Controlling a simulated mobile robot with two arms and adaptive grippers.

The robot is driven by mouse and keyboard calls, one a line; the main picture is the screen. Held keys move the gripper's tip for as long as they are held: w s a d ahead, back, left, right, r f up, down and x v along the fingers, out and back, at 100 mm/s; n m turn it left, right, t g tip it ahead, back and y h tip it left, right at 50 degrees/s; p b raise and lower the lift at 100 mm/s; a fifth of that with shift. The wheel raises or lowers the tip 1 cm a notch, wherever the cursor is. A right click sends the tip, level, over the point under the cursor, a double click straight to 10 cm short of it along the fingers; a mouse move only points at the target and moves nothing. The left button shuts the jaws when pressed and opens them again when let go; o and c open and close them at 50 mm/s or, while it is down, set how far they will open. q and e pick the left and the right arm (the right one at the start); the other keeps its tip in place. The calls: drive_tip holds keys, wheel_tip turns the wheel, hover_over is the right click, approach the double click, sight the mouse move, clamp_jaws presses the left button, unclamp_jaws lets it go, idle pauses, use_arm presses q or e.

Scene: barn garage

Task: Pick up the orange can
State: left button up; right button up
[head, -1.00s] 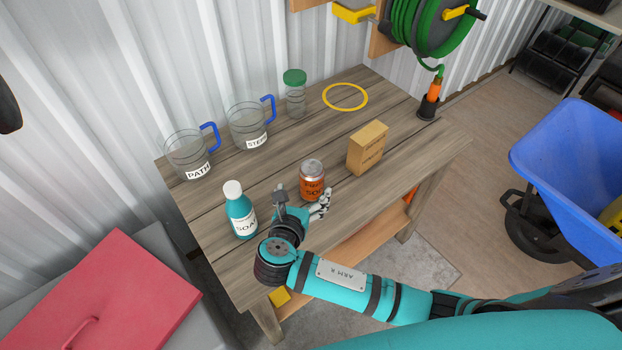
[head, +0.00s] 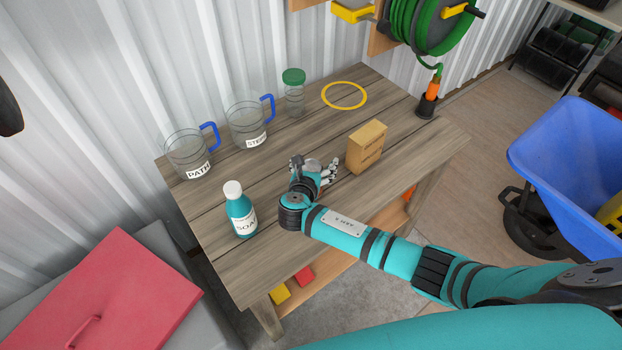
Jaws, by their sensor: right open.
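The orange can is almost wholly hidden by my right gripper on the wooden table (head: 240,270); only a grey patch between the fingers may be its lid. My right gripper (head: 314,167) is open, its fingers spread around the can's place, left of the cardboard box. Whether the fingers touch the can cannot be seen. My left gripper is not in view.
The cardboard box (head: 366,147) stands close right of the gripper. A teal soap bottle (head: 240,212) stands to the left. Two labelled jugs (head: 189,155) (head: 247,125), a green-lidded jar (head: 294,97) and a yellow ring (head: 344,95) are behind. A blue cart (head: 575,170) stands right.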

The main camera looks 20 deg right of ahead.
drive_tip(key=c, duration=0.8)
drive_tip(key=shift+c, duration=0.4)
